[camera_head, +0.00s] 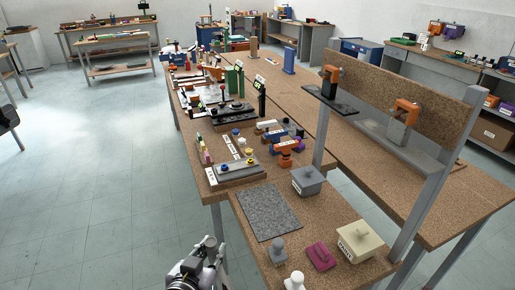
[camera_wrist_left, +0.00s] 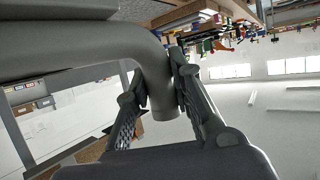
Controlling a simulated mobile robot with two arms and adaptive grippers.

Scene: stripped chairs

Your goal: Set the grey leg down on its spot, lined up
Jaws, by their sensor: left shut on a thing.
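The grey leg (camera_wrist_left: 100,42) is a thick bent tube in the left wrist view. It comes in from the left and curves down to a round open end between my fingers. My left gripper (camera_wrist_left: 156,88) is shut on it near that end, with one finger on each side. In the head view my left gripper (camera_head: 205,257) is at the bottom edge, left of the near table's edge and over the floor side. I cannot make out the leg there. The leg's spot cannot be told for sure. My right gripper is not in view.
The near table (camera_head: 245,186) bears a dark grey mat (camera_head: 268,212), a grey lidded block (camera_head: 307,181), a beige block (camera_head: 355,242), a magenta block (camera_head: 321,256) and small grey and white knobs. A shelf frame (camera_head: 437,183) rises at right.

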